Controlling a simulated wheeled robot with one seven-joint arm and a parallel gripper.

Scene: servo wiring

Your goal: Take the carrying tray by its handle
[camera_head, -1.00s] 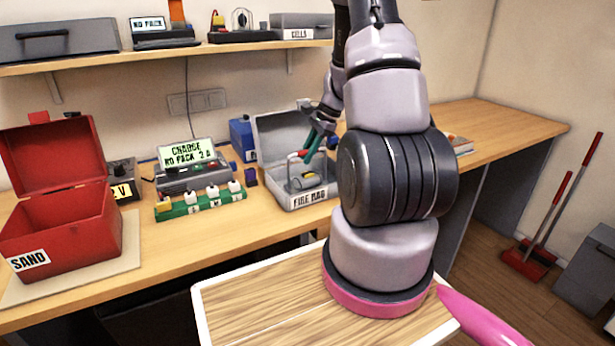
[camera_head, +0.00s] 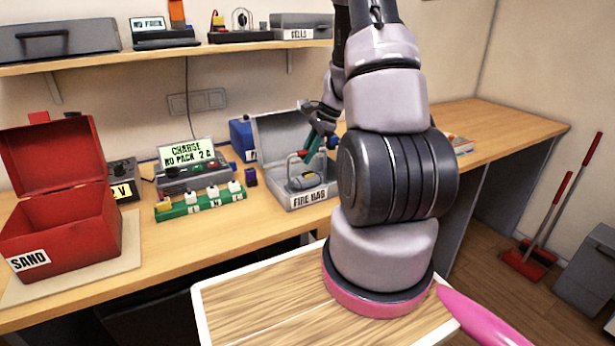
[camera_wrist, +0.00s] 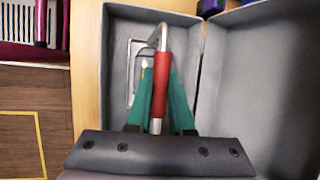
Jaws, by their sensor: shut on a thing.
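The carrying tray (camera_head: 309,182) is a small grey tray with a bent wire handle. It is in the open grey box labelled FIRE BAG (camera_head: 309,198); I cannot tell whether it touches the box floor. The handle has a red grip (camera_wrist: 162,65). My gripper (camera_head: 306,152) reaches down over the box from behind my arm. In the wrist view, the green fingers of my gripper (camera_wrist: 161,75) are shut on the red grip, one on each side. Part of the tray's pale frame (camera_wrist: 131,72) shows beside the left finger. The fingers and palm hide much of the tray.
The box lid stands open behind the tray. A charger (camera_head: 190,172) and a green strip of plugs (camera_head: 201,204) are to its left, a blue box (camera_head: 241,138) behind. A red SAND box (camera_head: 62,232) is far left. The bench (camera_head: 490,125) is mostly clear at right.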

